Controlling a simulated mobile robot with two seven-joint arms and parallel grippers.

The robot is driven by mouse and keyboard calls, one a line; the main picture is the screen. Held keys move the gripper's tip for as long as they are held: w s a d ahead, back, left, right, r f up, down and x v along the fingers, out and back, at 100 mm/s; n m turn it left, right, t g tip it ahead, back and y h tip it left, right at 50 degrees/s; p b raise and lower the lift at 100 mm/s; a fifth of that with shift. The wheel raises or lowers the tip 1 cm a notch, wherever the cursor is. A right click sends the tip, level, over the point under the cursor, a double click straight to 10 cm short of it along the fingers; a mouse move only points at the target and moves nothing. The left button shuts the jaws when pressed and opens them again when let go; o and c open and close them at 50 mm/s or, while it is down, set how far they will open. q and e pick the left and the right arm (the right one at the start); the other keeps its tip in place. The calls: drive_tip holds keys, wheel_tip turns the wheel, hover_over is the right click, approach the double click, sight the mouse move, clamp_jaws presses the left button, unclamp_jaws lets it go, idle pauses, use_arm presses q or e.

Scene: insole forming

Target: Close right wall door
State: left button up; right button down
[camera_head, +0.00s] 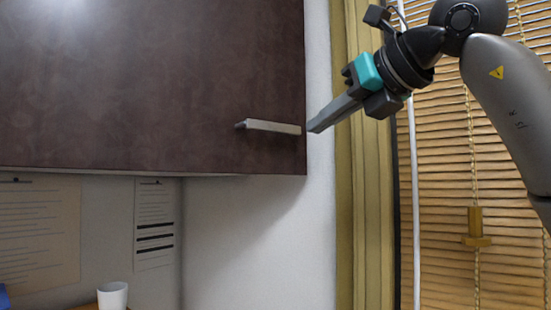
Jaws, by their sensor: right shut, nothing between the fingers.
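The right wall door (150,80) is a dark brown cabinet panel filling the upper left of the head view. It looks flat across the cabinet front, though I cannot tell whether it is fully closed. Its light handle bar (273,127) sits near the lower right corner. My right gripper (314,127) is shut and empty, its fingertips just right of the door's right edge, apart from the handle in the picture. Whether the fingertips touch the door edge is unclear. My left gripper is not in view.
A white wall (250,240) lies below and right of the cabinet. A white cup (112,296) is at the bottom left. Papers (38,235) hang under the cabinet.

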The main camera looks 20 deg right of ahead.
sight(262, 157)
drive_tip(key=shift+n, duration=0.3)
drive_tip(key=p+x, duration=0.1)
drive_tip(key=x, duration=0.3)
drive_tip(key=p+x, duration=0.1)
drive_tip(key=x, duration=0.4)
drive_tip(key=r+p+x, duration=0.1)
drive_tip(key=p+x, duration=0.1)
drive_tip(key=x, duration=0.3)
drive_tip(key=shift+w+a, duration=0.1)
drive_tip(key=shift+w, duration=0.05)
